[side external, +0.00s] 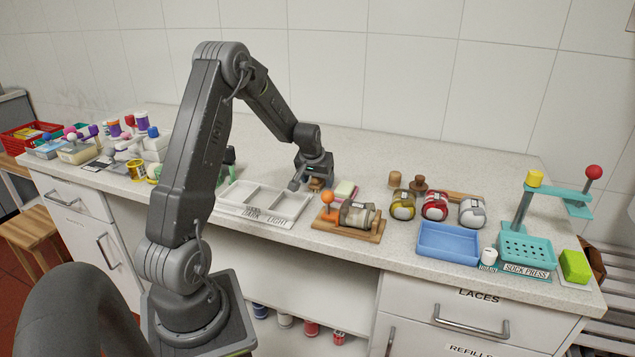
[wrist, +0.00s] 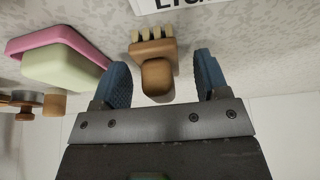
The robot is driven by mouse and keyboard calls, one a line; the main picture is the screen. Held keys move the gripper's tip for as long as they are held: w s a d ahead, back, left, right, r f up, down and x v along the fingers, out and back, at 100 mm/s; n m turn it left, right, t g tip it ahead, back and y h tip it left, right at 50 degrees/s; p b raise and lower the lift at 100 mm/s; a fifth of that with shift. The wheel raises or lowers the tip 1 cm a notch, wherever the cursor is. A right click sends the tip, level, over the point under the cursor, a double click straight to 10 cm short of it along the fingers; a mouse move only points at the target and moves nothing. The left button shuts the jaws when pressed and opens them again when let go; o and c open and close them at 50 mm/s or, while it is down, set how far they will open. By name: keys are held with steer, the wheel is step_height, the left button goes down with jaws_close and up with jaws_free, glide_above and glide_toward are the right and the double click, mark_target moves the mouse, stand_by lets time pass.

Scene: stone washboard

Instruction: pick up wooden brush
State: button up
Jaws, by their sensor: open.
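The wooden brush (wrist: 154,62) is small and brown, with a rounded handle and a row of pale bristle tufts along its far edge. In the wrist view it lies on the speckled counter between the two blue fingers of my gripper (wrist: 160,82). The fingers are open, one on each side of the brush, with a visible gap on both sides. In the side external view my gripper (side external: 312,184) points down over the counter, and the brush (side external: 317,184) shows just under it, partly hidden by the gripper.
A pink and pale green block (wrist: 62,50) lies close to the left finger in the wrist view. In the side view, a white divided tray (side external: 262,203) stands left of the gripper. A wooden board with an orange knob (side external: 330,198) stands front right.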

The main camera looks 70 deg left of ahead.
steer(key=c, duration=1)
steer(key=shift+r, duration=0.1)
steer(key=shift+r, duration=0.5)
steer(key=r, duration=0.2)
steer(key=s+r, duration=0.1)
steer(key=shift+s+a+r, duration=0.1)
steer(key=shift+a+r, duration=0.15)
steer(key=shift+r, duration=0.15)
steer(key=s+a+r, duration=0.1)
steer(key=s+r, duration=0.1)
steer(key=s, duration=0.1)
steer(key=s+a+r, duration=0.1)
steer(key=s+r, duration=0.1)
steer(key=s, duration=0.1)
steer(key=s+a+r, duration=0.1)
steer(key=s+r, duration=0.1)
steer(key=s, duration=0.2)
steer(key=shift+a, duration=0.25)
steer(key=shift+w, duration=0.1)
